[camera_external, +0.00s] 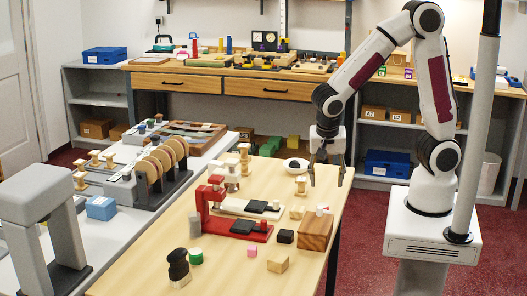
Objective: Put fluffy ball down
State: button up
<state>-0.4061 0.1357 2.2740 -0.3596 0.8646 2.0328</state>
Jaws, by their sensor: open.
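My gripper (326,180) hangs over the right side of the wooden table (225,275), fingers pointing down. Its two fingers are spread apart and nothing shows between them. A small dark round thing (294,164) lies in a white dish (304,169), just left of my gripper and apart from it. It may be the fluffy ball, but it is too small to tell its texture. No other thing is clearly a fluffy ball.
Small blocks and a dark stacked piece (178,265) are nearer the front.

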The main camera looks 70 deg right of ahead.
jog(key=s+d+r+n+t+y, duration=0.1)
jog(key=s+d+r+n+t, duration=0.1)
jog(key=s+r+n, duration=0.3)
jog(key=s+d+r+n+t+y, duration=0.2)
jog(key=s+d+r+n+t, duration=0.1)
jog(key=r+n, duration=0.7)
jog(key=shift+s+d+n, duration=0.4)
jog(key=shift+s+d, duration=0.15)
jog(key=shift+s, duration=0.35)
